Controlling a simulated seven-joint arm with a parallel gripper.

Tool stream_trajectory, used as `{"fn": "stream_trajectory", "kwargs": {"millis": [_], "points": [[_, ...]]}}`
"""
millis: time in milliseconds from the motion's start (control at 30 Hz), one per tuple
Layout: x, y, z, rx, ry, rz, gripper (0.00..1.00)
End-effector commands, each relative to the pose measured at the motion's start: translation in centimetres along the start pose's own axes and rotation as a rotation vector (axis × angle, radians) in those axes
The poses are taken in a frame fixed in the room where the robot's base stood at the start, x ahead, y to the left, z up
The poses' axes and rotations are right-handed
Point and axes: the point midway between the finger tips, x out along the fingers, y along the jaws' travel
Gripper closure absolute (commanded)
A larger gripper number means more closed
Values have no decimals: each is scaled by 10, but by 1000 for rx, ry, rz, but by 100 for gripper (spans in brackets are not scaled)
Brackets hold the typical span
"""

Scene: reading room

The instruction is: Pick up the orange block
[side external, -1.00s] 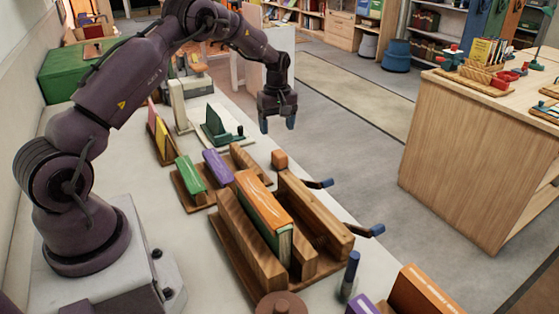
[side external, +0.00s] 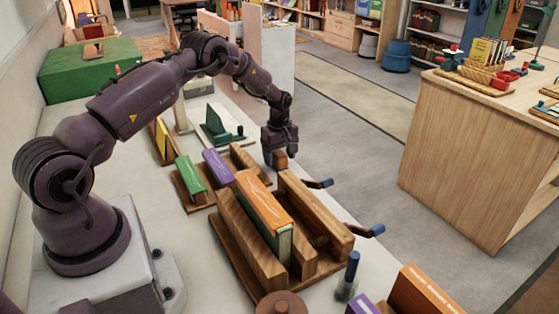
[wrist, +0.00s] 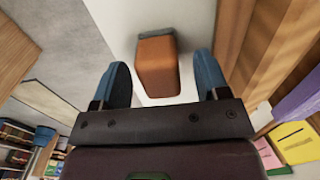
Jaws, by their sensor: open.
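The orange block (side external: 280,159) sits on the pale bench top near its right edge, just beyond the wooden book press. My gripper (side external: 280,155) is lowered over it, fingers pointing down. In the wrist view the orange block (wrist: 157,65) shows between and just ahead of the two blue fingertips of my gripper (wrist: 163,75).
The wooden press (side external: 232,240) holds an orange-topped book (side external: 262,205) close to the block; its blue-tipped handles (side external: 325,183) stick out to the right. A purple book (side external: 217,168) and a green book (side external: 190,175) stand to the left. The floor (side external: 350,140) drops away at the right.

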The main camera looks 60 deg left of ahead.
Motion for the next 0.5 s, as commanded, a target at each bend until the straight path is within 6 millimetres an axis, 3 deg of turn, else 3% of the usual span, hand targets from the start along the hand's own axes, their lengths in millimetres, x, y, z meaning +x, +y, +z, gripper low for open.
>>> {"fn": "stream_trajectory", "kwargs": {"millis": [133, 367, 400, 500], "points": [[16, 0, 0, 0, 0, -1, 32], [19, 0, 0, 0, 0, 0, 32], [19, 0, 0, 0, 0, 0, 34], [18, 0, 0, 0, 0, 0, 57]]}}
